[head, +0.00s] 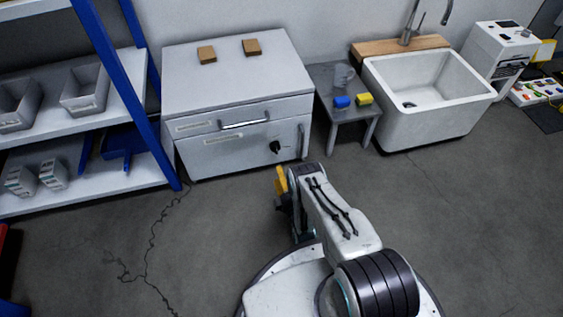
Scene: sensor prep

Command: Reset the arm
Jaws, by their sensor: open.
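My arm reaches forward from my base at the bottom centre of the head view. My gripper (283,188) shows only in part, as a dark and yellow shape at the left of the arm's end. It is open, and I see nothing held in it. The arm link hides part of it. It is over the bare floor, in front of the white cabinet (240,140) and apart from it.
A shelf rack (120,185) with bins stands left. Floor around my base is clear.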

